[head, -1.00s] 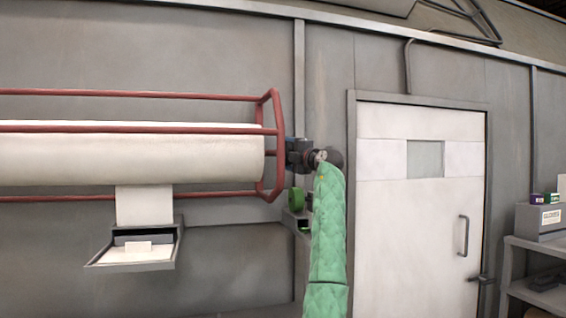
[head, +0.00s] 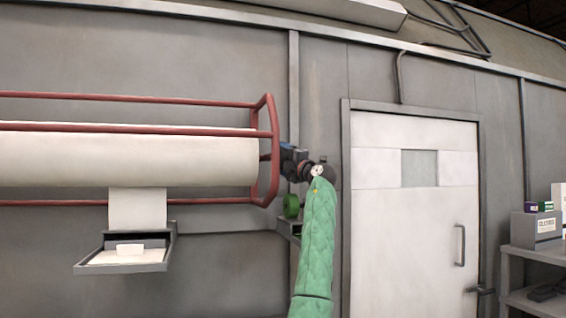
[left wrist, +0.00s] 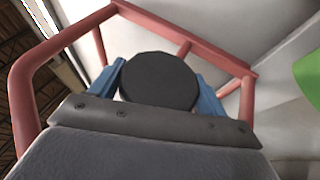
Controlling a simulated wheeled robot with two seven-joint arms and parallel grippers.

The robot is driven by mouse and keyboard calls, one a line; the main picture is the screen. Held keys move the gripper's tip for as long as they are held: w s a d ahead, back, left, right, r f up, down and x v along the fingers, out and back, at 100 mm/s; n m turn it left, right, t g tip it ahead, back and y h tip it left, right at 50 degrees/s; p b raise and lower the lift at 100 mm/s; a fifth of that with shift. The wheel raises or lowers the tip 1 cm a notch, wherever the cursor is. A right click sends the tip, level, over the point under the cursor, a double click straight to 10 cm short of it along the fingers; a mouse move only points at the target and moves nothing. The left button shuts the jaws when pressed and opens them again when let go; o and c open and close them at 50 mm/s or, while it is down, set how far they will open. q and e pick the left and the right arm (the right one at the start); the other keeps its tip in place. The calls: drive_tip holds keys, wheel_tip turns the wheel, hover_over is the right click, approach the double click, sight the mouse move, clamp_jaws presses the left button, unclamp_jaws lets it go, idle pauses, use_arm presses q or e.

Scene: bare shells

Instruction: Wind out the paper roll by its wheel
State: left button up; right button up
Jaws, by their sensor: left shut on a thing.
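A wide white paper roll (head: 125,160) lies level inside a red tube frame (head: 273,130) on the wall. A strip of paper (head: 137,208) hangs from it to a grey tray (head: 150,268). My left gripper (head: 284,156), on the green-sleeved arm, is at the right end of the frame. In the left wrist view its blue fingers (left wrist: 157,85) are on either side of a round dark wheel (left wrist: 158,78) and shut on it. In the head view the gripper hides the wheel. My right gripper is in neither view.
A white door (head: 415,210) with a handle stands right of my arm. A green roll (head: 291,206) sits in a small wall holder below the gripper. Shelves (head: 535,265) with boxes stand at the far right. The red frame bars surround the wheel closely.

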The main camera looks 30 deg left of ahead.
use_arm(q)
drive_tip(key=shift+a+f, duration=0.1)
drive_tip(key=shift+f, duration=0.35)
drive_tip(key=o, duration=1.2)
drive_tip(key=shift+c, duration=0.2)
drive_tip(key=shift+o, duration=1.1)
drive_tip(key=shift+r, duration=0.1)
drive_tip(key=shift+s+r, duration=0.1)
drive_tip(key=shift+r, duration=0.05)
drive_tip(key=shift+r, duration=0.1)
